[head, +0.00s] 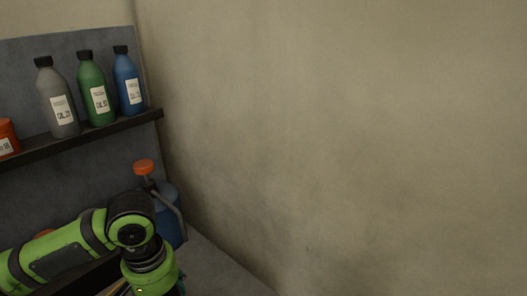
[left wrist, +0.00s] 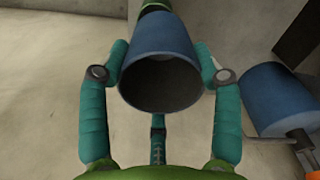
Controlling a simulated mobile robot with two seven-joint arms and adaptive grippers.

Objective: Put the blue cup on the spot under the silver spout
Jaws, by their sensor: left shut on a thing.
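In the left wrist view, the blue cup (left wrist: 158,35) sits between the teal fingers of my left gripper (left wrist: 161,60), which is shut on it. Its dark open mouth faces the wrist camera. To its right, apart from it, is a blue container (left wrist: 285,98) with a grey metal tube (left wrist: 290,139), which may be the silver spout. In the head view this container (head: 168,228) is partly behind my green left arm, with an orange knob (head: 144,167) and bent metal tube (head: 170,206). The cup is not visible there. The spot is not identifiable. My right gripper is not in view.
A dark shelf (head: 85,133) above my left arm holds a grey bottle (head: 60,105), a green bottle (head: 96,95), a blue bottle (head: 128,85) and an orange container (head: 7,138). A bare wall (head: 340,130) fills the right side.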

